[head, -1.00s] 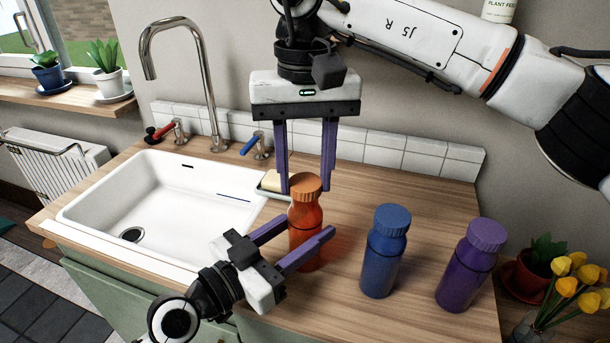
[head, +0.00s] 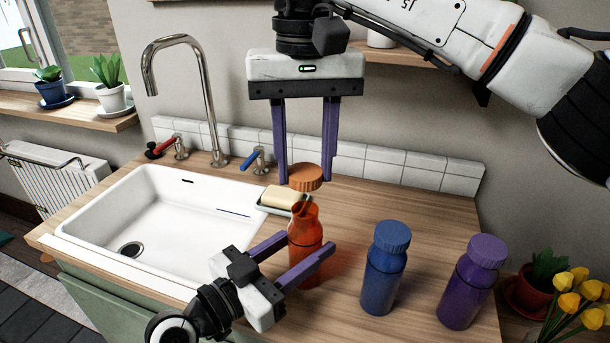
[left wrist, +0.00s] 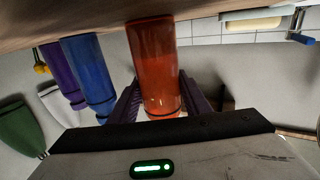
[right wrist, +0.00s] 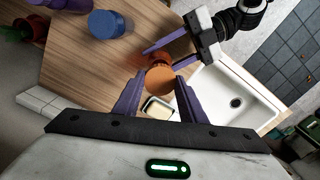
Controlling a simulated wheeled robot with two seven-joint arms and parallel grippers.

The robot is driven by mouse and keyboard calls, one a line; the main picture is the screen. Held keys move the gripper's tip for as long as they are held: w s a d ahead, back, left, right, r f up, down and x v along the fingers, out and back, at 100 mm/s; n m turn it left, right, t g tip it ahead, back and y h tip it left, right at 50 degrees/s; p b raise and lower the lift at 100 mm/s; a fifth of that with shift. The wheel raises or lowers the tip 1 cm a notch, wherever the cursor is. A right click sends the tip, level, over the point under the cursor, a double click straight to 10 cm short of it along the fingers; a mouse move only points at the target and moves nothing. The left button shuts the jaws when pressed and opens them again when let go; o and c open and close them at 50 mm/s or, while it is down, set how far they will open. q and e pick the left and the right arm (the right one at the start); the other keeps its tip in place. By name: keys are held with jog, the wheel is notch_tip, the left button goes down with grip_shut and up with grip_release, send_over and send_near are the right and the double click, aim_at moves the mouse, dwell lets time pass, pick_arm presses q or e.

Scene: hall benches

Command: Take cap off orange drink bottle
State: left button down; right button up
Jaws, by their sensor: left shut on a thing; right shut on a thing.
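The orange drink bottle (head: 304,234) stands upright on the wooden counter, its neck open. My left gripper (head: 296,258) is shut on the bottle's body from the front; the bottle also fills the middle of the left wrist view (left wrist: 154,65). The orange cap (head: 306,178) is off the bottle, a little above its neck. My right gripper (head: 305,178) points down from above and is shut on the cap. In the right wrist view the cap (right wrist: 160,78) sits between the fingertips and hides most of the bottle.
A blue bottle (head: 384,275) and a purple bottle (head: 470,285) stand to the right. A white sink (head: 150,225) with a tap (head: 205,90) is at left. A soap dish with soap (head: 282,197) sits close behind the orange bottle. Yellow flowers (head: 570,300) are at far right.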

pick_arm(q)
jog(key=c, duration=0.9)
grip_release()
